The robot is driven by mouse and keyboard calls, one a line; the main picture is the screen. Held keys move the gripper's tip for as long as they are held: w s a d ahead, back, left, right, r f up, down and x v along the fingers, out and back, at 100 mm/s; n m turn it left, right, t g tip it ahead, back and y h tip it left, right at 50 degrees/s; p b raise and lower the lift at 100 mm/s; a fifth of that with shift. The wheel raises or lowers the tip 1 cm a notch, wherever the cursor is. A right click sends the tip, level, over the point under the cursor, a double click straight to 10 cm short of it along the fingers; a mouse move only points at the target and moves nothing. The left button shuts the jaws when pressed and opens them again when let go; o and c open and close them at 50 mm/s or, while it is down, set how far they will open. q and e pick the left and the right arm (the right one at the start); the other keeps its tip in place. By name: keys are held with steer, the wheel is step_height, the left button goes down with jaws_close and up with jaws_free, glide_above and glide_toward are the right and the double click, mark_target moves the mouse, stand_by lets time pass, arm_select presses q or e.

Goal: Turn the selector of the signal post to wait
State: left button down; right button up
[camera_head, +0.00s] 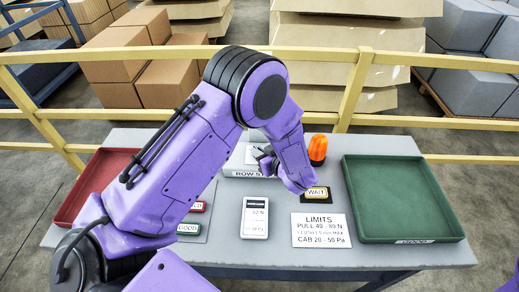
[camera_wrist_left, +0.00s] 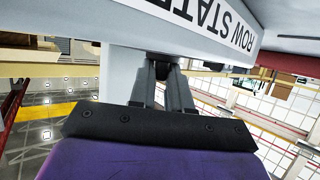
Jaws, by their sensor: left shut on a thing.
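The signal post is partly hidden behind my left forearm in the head view, where its white plate (camera_head: 241,173) reads "ROW S". In the left wrist view its plate (camera_wrist_left: 228,28) reads "ROW STATE", upside down. My left gripper (camera_wrist_left: 163,74) is shut on a small dark piece, seemingly the selector (camera_wrist_left: 160,61), at the post. In the head view the left gripper (camera_head: 264,158) is mostly covered by its wrist. The selector's pointing direction cannot be told. A yellow "WAIT" label (camera_head: 316,193) lies right of my wrist. My right gripper is out of view.
An orange lamp (camera_head: 317,148) stands just right of my wrist. A red tray (camera_head: 75,207) is at the table's left, a green tray (camera_head: 442,198) at its right. A handheld meter (camera_head: 255,219) and a "LIMITS" card (camera_head: 321,231) lie in front. A yellow railing (camera_head: 420,62) runs behind.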

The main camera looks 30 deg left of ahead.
arm_select(q)
steer(key=shift+w+r+n+g+y, duration=0.15)
steer(key=shift+n+g+y, duration=0.25)
steer(key=shift+n+g, duration=0.5)
steer(key=shift+w, duration=0.1)
steer(key=c, duration=1.2)
jaws_free()
steer(key=shift+o, duration=0.2)
steer(key=shift+d, duration=0.25)
steer(key=b+v, duration=0.2)
steer(key=v, duration=0.8)
steer(key=shift+b, duration=0.3)
steer(key=shift+r, duration=0.1)
